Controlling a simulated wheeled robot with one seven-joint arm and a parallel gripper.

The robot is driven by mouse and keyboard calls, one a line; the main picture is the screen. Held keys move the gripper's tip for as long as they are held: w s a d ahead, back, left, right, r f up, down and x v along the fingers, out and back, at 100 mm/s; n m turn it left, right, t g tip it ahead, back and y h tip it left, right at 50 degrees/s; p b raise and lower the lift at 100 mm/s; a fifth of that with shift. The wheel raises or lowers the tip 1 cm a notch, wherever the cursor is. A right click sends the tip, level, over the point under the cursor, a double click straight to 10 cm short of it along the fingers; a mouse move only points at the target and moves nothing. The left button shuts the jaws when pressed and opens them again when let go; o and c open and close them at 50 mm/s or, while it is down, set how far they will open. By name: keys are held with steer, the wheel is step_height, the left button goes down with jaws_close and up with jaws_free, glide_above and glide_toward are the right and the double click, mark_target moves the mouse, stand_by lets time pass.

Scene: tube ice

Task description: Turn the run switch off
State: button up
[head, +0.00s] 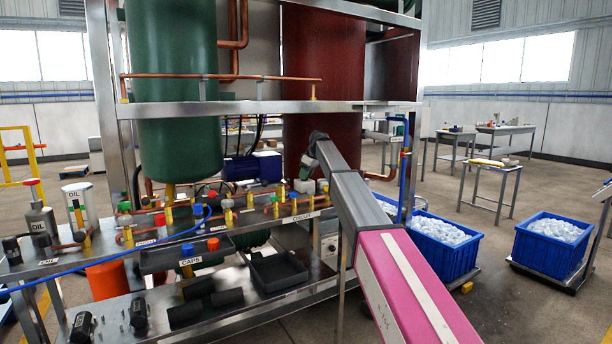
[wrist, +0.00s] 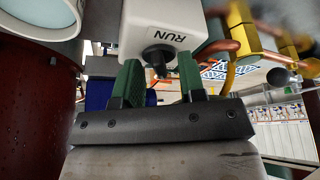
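The run switch is a black knob (wrist: 158,57) on a white box (wrist: 150,25) marked RUN, which reads upside down in the wrist view. My gripper (wrist: 159,75) has two green fingers spread apart, one to each side below the knob. A gap shows between the fingers, and I cannot tell whether either touches the knob. In the head view my gripper (head: 306,170) is at the end of my arm, at the back of the upper shelf. A small pale box (head: 304,186) is just below it there; its label is not legible and the knob is not visible.
Copper pipes with yellow valves (wrist: 238,38) are close to the right of the box. A dark red tank (head: 322,80) and a green tank (head: 172,80) stand above the shelf. A black bin (head: 278,271) and a CAPS tray (head: 190,256) are in front, lower down.

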steer(key=shift+r, duration=0.15)
steer(key=v, duration=1)
steer(key=shift+r, duration=0.2)
steer(key=shift+s+d, duration=0.2)
